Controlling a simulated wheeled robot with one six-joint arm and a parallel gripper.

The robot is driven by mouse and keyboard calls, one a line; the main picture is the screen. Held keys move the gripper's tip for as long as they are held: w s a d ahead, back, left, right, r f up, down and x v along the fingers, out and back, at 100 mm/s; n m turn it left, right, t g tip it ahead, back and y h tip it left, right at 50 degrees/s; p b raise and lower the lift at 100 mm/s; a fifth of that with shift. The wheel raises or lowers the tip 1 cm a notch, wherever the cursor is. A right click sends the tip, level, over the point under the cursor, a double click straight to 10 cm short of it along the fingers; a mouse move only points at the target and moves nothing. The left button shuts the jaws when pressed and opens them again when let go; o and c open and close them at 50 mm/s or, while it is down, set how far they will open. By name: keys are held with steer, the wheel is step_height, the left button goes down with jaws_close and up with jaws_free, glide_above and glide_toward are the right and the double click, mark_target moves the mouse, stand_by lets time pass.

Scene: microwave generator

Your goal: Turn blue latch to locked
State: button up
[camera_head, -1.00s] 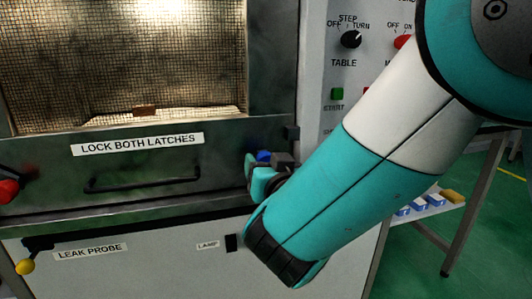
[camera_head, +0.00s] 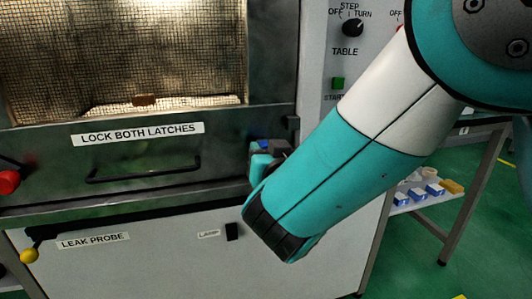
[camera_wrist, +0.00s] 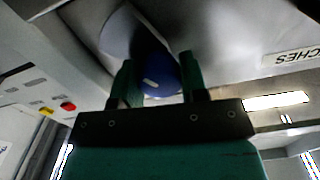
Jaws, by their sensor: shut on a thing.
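The blue latch (camera_wrist: 158,76) has a round blue knob with a small white mark, seen in the wrist view between the two fingers. My gripper (camera_wrist: 156,80) is shut on it, one finger on each side. In the head view the blue latch (camera_head: 263,145) shows only as a small blue patch at the right end of the oven door, mostly hidden by my gripper (camera_head: 268,160). Its turn angle cannot be told. The red latch (camera_head: 8,182) is at the left edge of the door.
The door has a handle (camera_head: 143,170) and a "LOCK BOTH LATCHES" label (camera_head: 138,134). A black knob (camera_head: 352,28) and green button (camera_head: 338,83) are on the panel at right. A yellow-tipped leak probe (camera_head: 30,256) hangs low left. A table (camera_head: 480,130) stands at right.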

steer(key=n, duration=0.4)
steer(key=shift+b, duration=0.3)
steer(key=n, duration=0.4)
steer(key=shift+n, duration=0.4)
steer(key=n+p, duration=0.1)
steer(key=n, duration=0.3)
steer(key=shift+n+p, duration=1.05)
steer(key=shift+n, duration=1.25)
steer(key=o, duration=0.9)
steer(key=shift+o, duration=0.2)
